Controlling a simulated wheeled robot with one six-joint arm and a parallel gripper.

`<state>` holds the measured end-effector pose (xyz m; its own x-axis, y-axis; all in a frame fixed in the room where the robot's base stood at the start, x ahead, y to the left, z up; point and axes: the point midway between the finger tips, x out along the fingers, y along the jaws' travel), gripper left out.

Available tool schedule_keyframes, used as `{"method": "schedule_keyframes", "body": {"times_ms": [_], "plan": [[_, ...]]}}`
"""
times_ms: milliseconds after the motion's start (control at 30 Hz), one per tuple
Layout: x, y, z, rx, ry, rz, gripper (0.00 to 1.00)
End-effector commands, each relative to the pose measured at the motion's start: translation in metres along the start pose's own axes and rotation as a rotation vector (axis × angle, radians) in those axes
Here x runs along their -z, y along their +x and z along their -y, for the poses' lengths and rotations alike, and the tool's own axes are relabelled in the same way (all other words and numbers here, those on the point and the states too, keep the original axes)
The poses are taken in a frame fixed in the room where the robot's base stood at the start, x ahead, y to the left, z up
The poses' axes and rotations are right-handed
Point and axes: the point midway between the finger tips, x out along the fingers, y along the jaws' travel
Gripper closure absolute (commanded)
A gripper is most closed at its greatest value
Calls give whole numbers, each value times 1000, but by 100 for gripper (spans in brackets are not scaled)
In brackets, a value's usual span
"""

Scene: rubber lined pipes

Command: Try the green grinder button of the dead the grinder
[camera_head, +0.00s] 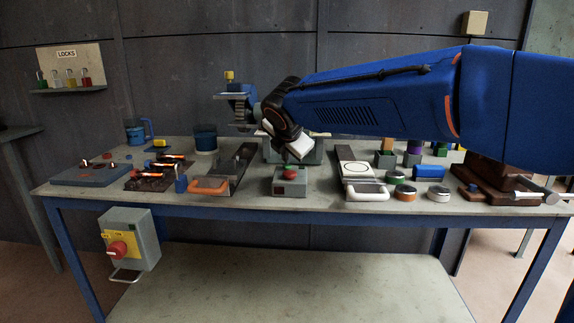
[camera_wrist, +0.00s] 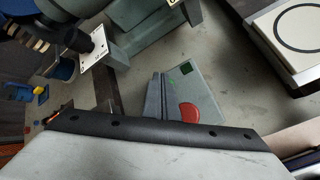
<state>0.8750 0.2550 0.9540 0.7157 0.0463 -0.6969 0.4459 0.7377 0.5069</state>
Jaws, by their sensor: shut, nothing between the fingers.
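A grey-green button box (camera_head: 291,187) stands at the front middle of the bench, with a red mushroom button (camera_head: 290,174) on it. In the wrist view the box (camera_wrist: 206,88) shows a small dark green square button (camera_wrist: 187,66) near one end and the red button (camera_wrist: 188,112) near the other. My gripper (camera_wrist: 158,76) is shut and empty, its grey fingers over the box beside the green button. I cannot tell if the fingers touch it. In the head view my gripper (camera_head: 287,159) is just above and behind the box. The grey-green machine body (camera_head: 293,151) behind is partly hidden by my arm.
A tray with an orange handle (camera_head: 208,186) lies left of the box, and a pale plate with a ring (camera_head: 357,170) lies right. A grey switch box with a red knob (camera_head: 128,240) hangs below the bench's front left. Round tins (camera_head: 405,193) stand further right.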

Motion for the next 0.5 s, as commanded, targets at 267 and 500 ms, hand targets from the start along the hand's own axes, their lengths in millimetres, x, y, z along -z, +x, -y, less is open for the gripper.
{"method": "schedule_keyframes", "body": {"times_ms": [267,500], "plan": [[-6,-9,-7,-1,1,0,100],[-8,-11,-8,0,0,0,100]]}}
